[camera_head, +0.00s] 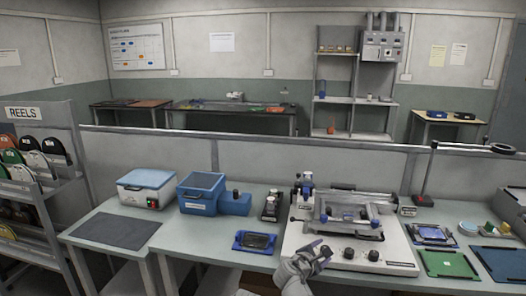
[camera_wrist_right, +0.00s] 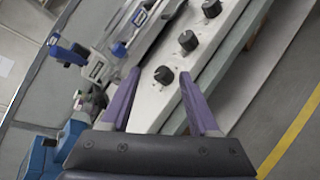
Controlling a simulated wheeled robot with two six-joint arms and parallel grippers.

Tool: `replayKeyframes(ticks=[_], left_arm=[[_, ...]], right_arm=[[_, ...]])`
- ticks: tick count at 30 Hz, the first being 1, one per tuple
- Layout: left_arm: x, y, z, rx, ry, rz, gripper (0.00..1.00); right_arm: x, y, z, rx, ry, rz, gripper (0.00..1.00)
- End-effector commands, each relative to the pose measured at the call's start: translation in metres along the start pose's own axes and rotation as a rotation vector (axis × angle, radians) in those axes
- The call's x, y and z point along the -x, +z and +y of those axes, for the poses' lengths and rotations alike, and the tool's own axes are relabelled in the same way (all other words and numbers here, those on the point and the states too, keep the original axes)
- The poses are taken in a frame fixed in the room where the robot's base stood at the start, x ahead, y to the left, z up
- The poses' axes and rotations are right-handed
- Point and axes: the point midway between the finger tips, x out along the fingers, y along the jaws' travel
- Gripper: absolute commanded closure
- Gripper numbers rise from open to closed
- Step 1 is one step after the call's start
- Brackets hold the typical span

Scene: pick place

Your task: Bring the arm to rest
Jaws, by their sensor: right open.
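My right gripper (camera_head: 319,252) is at the front left edge of the white machine, with its arm rising from the bottom of the head view. In the right wrist view the two purple fingers of this gripper (camera_wrist_right: 159,74) are spread apart with nothing held. The white machine (camera_head: 400,262) has a metal frame on top and black knobs along its front. One black knob (camera_wrist_right: 163,75) shows between the fingertips in the wrist view; I cannot tell how far below them it is. My left gripper is not in view.
The bench holds a blue fixture (camera_head: 256,243), a blue bin (camera_head: 203,194), a box with a light blue lid (camera_head: 147,187), a dark mat (camera_head: 115,230) and a green board (camera_head: 446,264). A reel rack (camera_head: 62,180) stands at the left. Bench between mat and blue fixture is clear.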

Motion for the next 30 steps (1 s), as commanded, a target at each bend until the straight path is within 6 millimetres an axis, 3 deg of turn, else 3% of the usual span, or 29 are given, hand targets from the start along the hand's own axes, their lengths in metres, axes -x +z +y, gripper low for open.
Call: replayKeyframes(ticks=[4,7,12,18,24,30], left_arm=[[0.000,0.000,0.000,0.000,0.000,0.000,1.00],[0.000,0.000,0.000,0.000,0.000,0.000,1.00],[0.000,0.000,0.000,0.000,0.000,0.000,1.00],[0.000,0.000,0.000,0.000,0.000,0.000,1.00],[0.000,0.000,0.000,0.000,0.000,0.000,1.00],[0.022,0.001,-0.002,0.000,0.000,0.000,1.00]], right_arm=[[-0.001,0.004,-0.065,-0.354,-0.232,0.042,0.38],[0.010,-0.002,-0.116,-0.655,-0.451,0.055,0.38],[0.039,-0.020,-0.170,-1.028,-0.762,0.036,0.38],[0.073,-0.037,-0.200,-1.288,-1.030,-0.011,0.38],[0.105,-0.049,-0.215,-1.467,-1.257,-0.069,0.38],[0.141,-0.056,-0.196,-1.408,-1.291,-0.058,0.38]])
